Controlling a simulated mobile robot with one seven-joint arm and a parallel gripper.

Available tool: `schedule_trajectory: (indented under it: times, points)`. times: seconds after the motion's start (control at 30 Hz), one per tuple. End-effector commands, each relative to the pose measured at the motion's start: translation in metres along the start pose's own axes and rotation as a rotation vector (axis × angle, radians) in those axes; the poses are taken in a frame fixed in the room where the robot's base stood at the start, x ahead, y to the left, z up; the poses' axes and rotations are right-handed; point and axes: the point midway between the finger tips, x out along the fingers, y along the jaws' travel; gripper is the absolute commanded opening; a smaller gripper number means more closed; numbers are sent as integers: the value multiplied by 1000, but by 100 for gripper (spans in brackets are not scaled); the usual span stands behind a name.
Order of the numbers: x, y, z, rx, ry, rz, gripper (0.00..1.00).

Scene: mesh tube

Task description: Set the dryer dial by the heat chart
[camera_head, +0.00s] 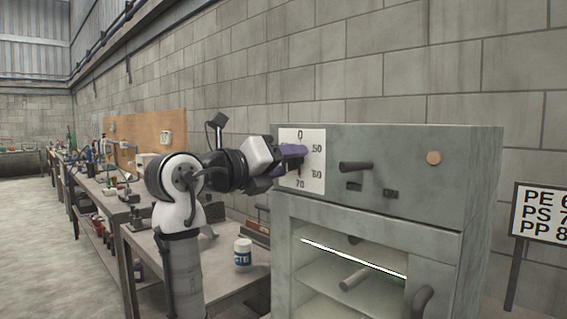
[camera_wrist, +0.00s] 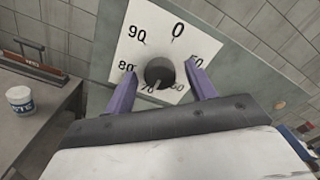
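The dryer (camera_head: 420,165) is a grey-green cabinet with a white scale plate (camera_head: 317,178), marked 0, 50, 60 and 70 in the head view. The wrist view also shows 80 and 90 on the plate (camera_wrist: 150,22). The dark round dial knob (camera_wrist: 159,72) sits at its centre; a light mark at its lower edge appears to point toward 70. My gripper (camera_head: 297,154) is at the plate and hides the knob in the head view. In the wrist view my gripper (camera_wrist: 161,78) has its purple fingers apart, one on each side of the knob, with gaps visible. The heat chart (camera_head: 541,214) reads PE 6, PS 7, PP 8, cut off at the right.
A white jar (camera_head: 243,255) with a blue label stands on the workbench (camera_head: 215,272) at left.

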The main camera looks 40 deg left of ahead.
Motion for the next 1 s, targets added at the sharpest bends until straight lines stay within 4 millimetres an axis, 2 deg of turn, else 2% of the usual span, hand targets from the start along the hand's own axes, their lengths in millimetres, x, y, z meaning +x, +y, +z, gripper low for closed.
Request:
schedule_trajectory:
  times: [0.2,0.33,0.8,1.0]
  points:
    - [-2,0,1,0,-2,0,55]
    - [-14,0,1,0,-4,0,55]
    - [-114,0,0,1,-3,1,55]
    - [-135,0,0,0,-1,0,55]
